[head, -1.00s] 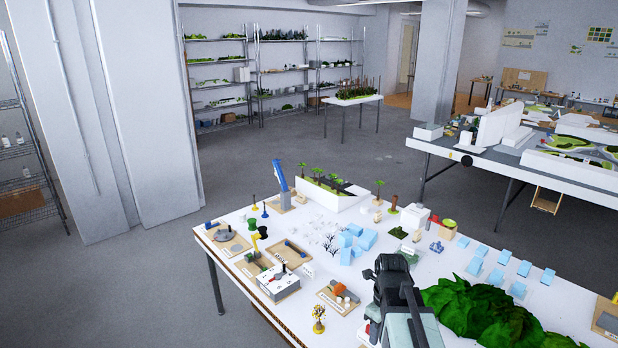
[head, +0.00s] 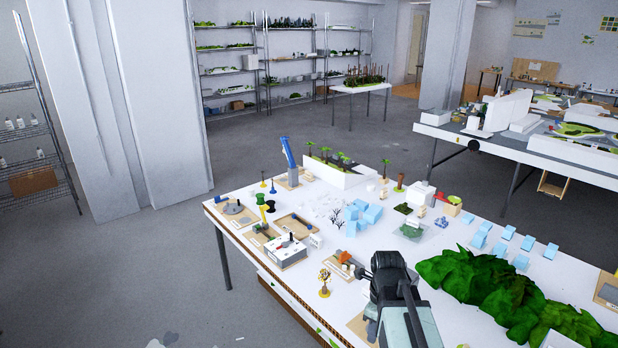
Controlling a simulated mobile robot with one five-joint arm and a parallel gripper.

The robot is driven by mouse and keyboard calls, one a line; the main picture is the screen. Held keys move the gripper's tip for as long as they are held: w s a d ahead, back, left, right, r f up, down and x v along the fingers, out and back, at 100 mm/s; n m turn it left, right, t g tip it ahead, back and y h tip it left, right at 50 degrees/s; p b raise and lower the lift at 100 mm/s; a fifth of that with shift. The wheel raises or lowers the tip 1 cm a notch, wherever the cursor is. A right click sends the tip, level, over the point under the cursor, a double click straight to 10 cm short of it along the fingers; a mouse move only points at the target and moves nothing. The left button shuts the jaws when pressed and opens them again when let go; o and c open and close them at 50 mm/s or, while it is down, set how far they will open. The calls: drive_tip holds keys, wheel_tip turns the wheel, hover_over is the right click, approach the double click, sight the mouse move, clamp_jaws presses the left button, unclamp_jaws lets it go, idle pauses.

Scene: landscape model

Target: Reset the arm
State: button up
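My arm (head: 395,300) rises from the bottom edge of the head view, in front of the white model table (head: 480,240). Its dark upper part is folded close over the pale link. I cannot make out the gripper's fingers, so whether they are open or shut does not show. No object can be seen held by the arm.
A green hill model (head: 490,290) lies right of my arm. Blue blocks (head: 362,215), a white planter with small trees (head: 345,175) and small trays (head: 295,225) cover the table's left part. Another model table (head: 500,145) stands behind right.

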drive_tip(key=s+f+n+b, duration=0.1)
drive_tip(key=n, duration=0.7)
drive_tip(key=a+f+n+b, duration=0.1)
drive_tip(key=f+n, duration=0.1)
drive_tip(key=n, duration=0.6)
drive_tip(key=s+a+f+n+b, duration=0.1)
drive_tip(key=n, duration=0.8)
drive_tip(key=shift+s+f, duration=0.25)
drive_tip(key=shift+s, duration=0.1)
